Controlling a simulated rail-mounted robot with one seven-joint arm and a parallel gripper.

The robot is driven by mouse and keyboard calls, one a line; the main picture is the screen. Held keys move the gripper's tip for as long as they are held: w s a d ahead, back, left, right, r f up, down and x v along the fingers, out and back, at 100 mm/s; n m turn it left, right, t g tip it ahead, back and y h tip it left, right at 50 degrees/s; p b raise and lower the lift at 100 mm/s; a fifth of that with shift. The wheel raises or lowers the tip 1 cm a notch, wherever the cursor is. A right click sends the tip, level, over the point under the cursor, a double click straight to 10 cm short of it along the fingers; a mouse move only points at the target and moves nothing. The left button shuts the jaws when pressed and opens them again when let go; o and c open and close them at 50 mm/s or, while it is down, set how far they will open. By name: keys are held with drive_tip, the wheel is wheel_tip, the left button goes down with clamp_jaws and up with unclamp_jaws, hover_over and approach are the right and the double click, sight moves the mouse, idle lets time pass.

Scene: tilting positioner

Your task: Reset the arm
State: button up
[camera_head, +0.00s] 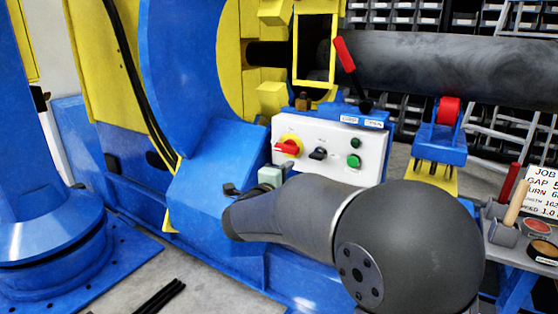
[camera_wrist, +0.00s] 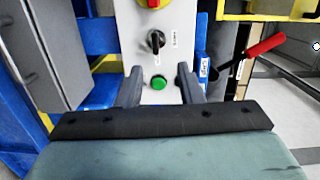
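My gripper (camera_wrist: 159,72) shows in the wrist view with its two dark fingers apart and nothing between them. A green button (camera_wrist: 159,82) on the white control panel (camera_wrist: 180,18) appears in the gap between the fingers; I cannot tell how far it is from them. In the head view my arm's dark grey link reaches across the front of the panel (camera_head: 316,170). The gripper end is at its left, below the panel's lower left, partly hidden by the arm. The panel carries a red-and-yellow rotary switch (camera_head: 289,146), a black selector (camera_head: 318,153) and two green buttons (camera_head: 354,143).
A red-handled lever (camera_head: 344,56) stands above the panel. A large grey cylinder (camera_head: 450,68) lies behind, over a red roller (camera_head: 448,110). The blue positioner body (camera_head: 215,165) is close left of my gripper. A tool table with a job sign (camera_head: 541,190) is at right.

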wheel_tip(320, 180, up, 8)
drive_tip(key=a+n+y+p, duration=0.1)
drive_tip(key=n+y+p, duration=0.4)
drive_tip(key=n+p, duration=0.15)
drive_tip(key=s+r+n+g+y+p, duration=0.4)
drive_tip(key=s+n+y+p, duration=0.2)
drive_tip(key=s+n+p, duration=0.4)
drive_tip(key=s+d+r+n+g+h+p, duration=0.1)
drive_tip(key=s+d+n+g+p, duration=0.2)
drive_tip(key=s+p, duration=0.4)
drive_tip(key=s+d+r+n+g+h+p, duration=0.1)
drive_tip(key=s+d+n+g+p, duration=0.3)
drive_tip(key=s, duration=1.5)
drive_tip(key=d+r+g+p, duration=0.1)
drive_tip(key=d+g+p, duration=0.1)
drive_tip(key=g+p, duration=0.2)
drive_tip(key=shift+s+d+r, duration=0.2)
drive_tip(key=shift+d, duration=0.05)
